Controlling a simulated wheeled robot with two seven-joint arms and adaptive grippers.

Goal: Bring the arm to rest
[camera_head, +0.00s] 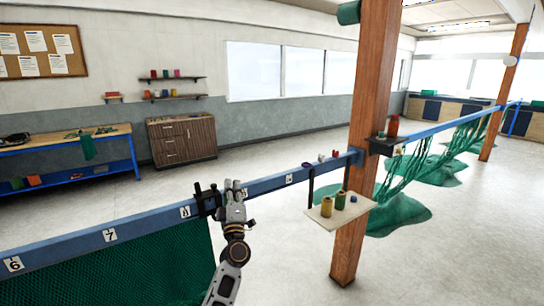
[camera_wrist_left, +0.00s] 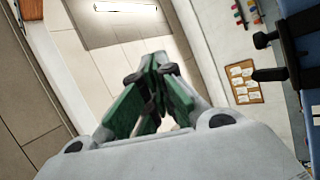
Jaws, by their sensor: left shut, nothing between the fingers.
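My left gripper (camera_head: 234,187) is up at the numbered blue rail (camera_head: 140,225) in the head view, overlapping it in the picture, just right of a black clamp (camera_head: 207,200). My left arm comes up from the bottom edge below it. In the left wrist view the two green-padded fingers (camera_wrist_left: 155,62) meet at their tips, with nothing between them. They point toward the ceiling. My right gripper is in neither view.
Green netting (camera_head: 120,270) hangs under the rail. A small shelf (camera_head: 340,212) with yellow and green spools sits beside the wooden post (camera_head: 368,120). A workbench (camera_head: 65,143) and a drawer cabinet (camera_head: 182,140) stand at the back left. Open floor lies between.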

